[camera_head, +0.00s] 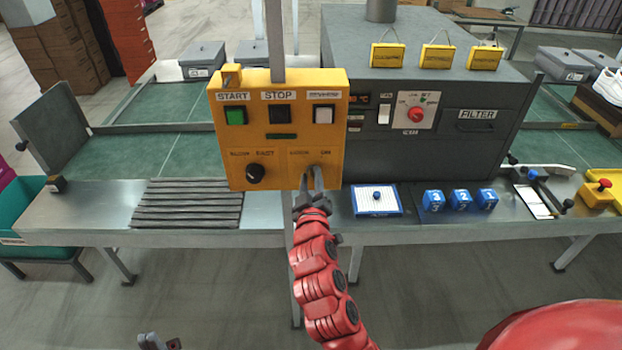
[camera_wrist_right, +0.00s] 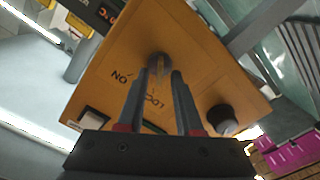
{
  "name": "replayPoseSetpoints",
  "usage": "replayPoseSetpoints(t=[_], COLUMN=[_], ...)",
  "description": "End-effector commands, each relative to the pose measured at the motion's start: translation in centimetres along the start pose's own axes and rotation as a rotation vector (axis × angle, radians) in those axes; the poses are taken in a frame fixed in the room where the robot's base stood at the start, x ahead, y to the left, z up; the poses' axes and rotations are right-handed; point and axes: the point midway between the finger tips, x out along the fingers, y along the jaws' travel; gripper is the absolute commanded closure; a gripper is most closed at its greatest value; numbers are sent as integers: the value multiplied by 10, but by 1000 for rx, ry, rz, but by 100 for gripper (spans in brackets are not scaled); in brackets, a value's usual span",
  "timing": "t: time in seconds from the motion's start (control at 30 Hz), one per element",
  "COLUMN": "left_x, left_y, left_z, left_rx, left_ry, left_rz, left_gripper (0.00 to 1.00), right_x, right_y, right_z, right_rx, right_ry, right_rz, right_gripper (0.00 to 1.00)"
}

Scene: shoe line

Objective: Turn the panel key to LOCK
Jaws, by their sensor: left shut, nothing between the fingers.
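The yellow control panel (camera_head: 222,160) stands on a post in the middle of the head view. Its key (camera_wrist_right: 160,62) shows in the right wrist view as a small grey switch, between or just beyond my right fingertips. An ON label and a partly covered label starting "LOC" show upside down near it. In the head view my right gripper (camera_head: 311,178) hides the key at the panel's lower right. Its two fingers (camera_wrist_right: 162,73) are apart with a gap; I cannot tell whether they touch the key. My left gripper (camera_head: 158,343) is low at the bottom edge, shut and empty, far from the panel.
The panel carries a green START button (camera_head: 235,116), a black STOP button (camera_head: 279,114), a white button (camera_head: 323,114) and a black knob (camera_head: 255,173). A grey filter machine (camera_head: 450,160) stands close behind at right. Blue blocks (camera_head: 460,199) sit on the bench.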

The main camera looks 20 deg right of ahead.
Motion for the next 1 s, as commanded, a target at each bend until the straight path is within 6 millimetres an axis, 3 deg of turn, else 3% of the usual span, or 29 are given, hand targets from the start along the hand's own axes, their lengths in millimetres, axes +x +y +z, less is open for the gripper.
replayPoseSetpoints(t=[0.3, 0.47, 0.67, 1.0], left_x=[0, -6, -21, 34], left_y=[0, 0, 1, -2], left_z=[0, 1, 4, -6], left_rx=[0, 0, 0, 0], left_ry=[0, 0, 0, 0], left_rz=[0, 0, 0, 0], left_gripper=[100, 100, 100, 100], right_x=[-1, -14, -56, -126], right_y=[0, -2, -3, 2], right_z=[0, 1, 2, -6], right_rx=[1, -1, 1, -3], right_ry=[1, 4, 6, -3], right_rz=[1, 0, -2, -10], right_gripper=[62, 62, 62, 62])
